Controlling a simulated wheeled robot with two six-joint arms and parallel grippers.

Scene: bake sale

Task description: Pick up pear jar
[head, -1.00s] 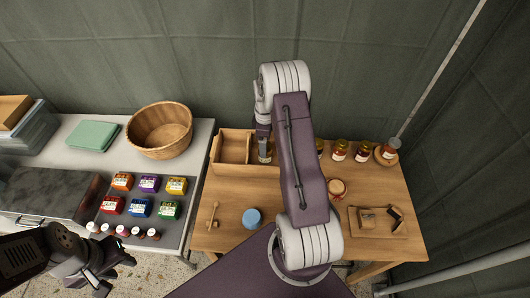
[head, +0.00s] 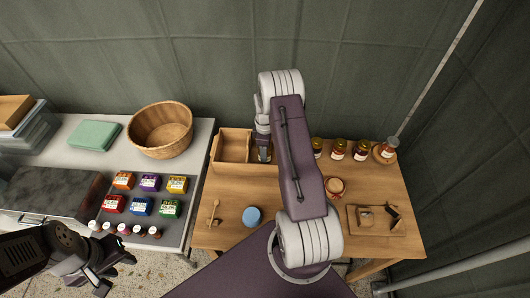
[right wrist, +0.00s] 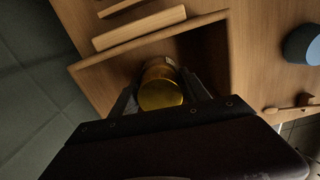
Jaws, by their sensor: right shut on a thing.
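The pear jar (right wrist: 161,88), with a gold lid and a pale yellow body, is between the fingers of my right gripper (right wrist: 168,92) in the right wrist view. Its label cannot be read. The gripper is shut on it, inside or just above a compartment of the wooden crate (right wrist: 85,72). In the head view my right gripper (head: 263,140) points down at the crate's right part, and the jar (head: 265,155) is partly hidden by it and the arm. My left gripper (head: 118,273) is open and empty at the lower left.
Several jars, one of them here (head: 339,149), stand along the table's back right. A blue round item (head: 252,216), a wooden dipper (head: 213,213), a cloth-topped jar (head: 335,187) and a board (head: 358,225) lie nearer. A wicker basket (head: 160,130) stands on the left table.

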